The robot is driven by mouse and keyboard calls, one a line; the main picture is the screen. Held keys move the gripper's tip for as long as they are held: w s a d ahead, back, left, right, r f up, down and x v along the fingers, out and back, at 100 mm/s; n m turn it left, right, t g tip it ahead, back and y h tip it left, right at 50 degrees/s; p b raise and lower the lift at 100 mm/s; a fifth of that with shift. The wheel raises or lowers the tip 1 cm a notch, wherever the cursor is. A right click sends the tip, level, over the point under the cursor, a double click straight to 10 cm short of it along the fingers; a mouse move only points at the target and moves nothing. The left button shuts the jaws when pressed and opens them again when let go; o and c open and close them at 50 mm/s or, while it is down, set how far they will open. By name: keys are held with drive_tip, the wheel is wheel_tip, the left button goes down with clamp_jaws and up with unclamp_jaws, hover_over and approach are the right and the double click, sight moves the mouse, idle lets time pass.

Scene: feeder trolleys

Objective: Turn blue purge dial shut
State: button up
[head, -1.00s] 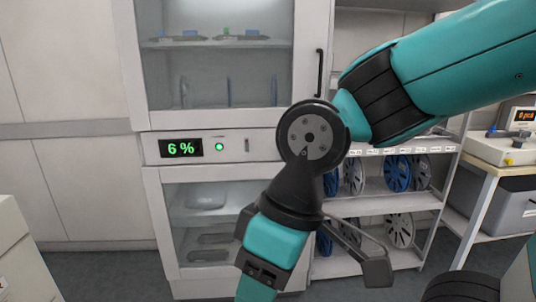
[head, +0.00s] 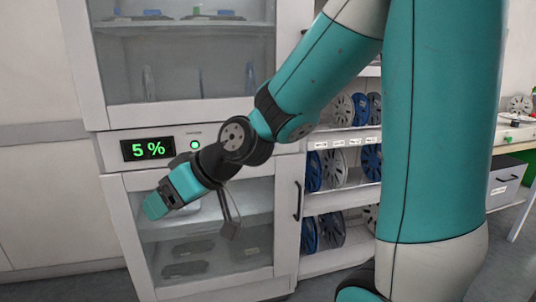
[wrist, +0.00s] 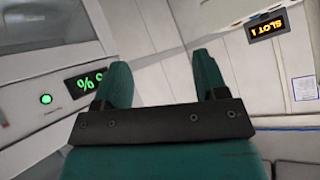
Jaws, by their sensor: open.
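No blue dial shows in either view. The control panel of the white cabinet (head: 110,150) carries a green display reading 5 % (head: 148,149) and a round green light (head: 195,145). My arm covers the panel's right part, so I cannot tell what lies behind it. My gripper (head: 154,206) is in front of the cabinet's lower glass door, below the display, pointing down-left. In the wrist view my gripper (wrist: 162,75) has its two teal fingers apart with nothing between them. The display (wrist: 86,80) and green light (wrist: 46,99) show there, tilted, left of the fingers.
The upper glass door (head: 180,60) and lower glass door (head: 240,245) look closed. A rack with several reels (head: 335,168) stands to the right. An orange SLOT 1 sign (wrist: 266,25) is at upper right in the wrist view. Floor space is open at lower left.

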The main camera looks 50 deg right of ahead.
drive_tip(key=w+d+f+m+t+h+b, duration=0.1)
drive_tip(key=w+d+f+m+t+h, duration=0.15)
drive_tip(key=d, duration=0.55)
drive_tip(key=w+d+f+m+t+h+b, duration=0.1)
drive_tip(key=w+d+m+t+h+b, duration=0.15)
drive_tip(key=d, duration=0.55)
drive_tip(key=w+d+f+m+t+h+b, duration=0.1)
drive_tip(key=w+d+f+t+h, duration=0.15)
drive_tip(key=d, duration=0.45)
drive_tip(key=s+d+m+h+b, duration=0.1)
drive_tip(key=s+d+m+h, duration=0.3)
drive_tip(key=d+h, duration=0.65)
drive_tip(key=shift+w+d+f+y+p, duration=0.1)
drive_tip(key=shift+w+d+y+p, duration=0.35)
drive_tip(key=shift+w+d+p, duration=1.7)
drive_tip(key=shift+w+d+y+p, duration=0.4)
drive_tip(key=shift+w+d+p, duration=1.4)
drive_tip(key=shift+w+p, duration=0.75)
drive_tip(key=shift+w+d+f+y+p, duration=0.1)
drive_tip(key=shift+w+d+y+p, duration=0.35)
drive_tip(key=shift+w+d+p, duration=1.9)
drive_tip(key=shift+w+a+b, duration=0.35)
drive_tip(key=shift+a, duration=0.05)
drive_tip(key=c, duration=0.8)
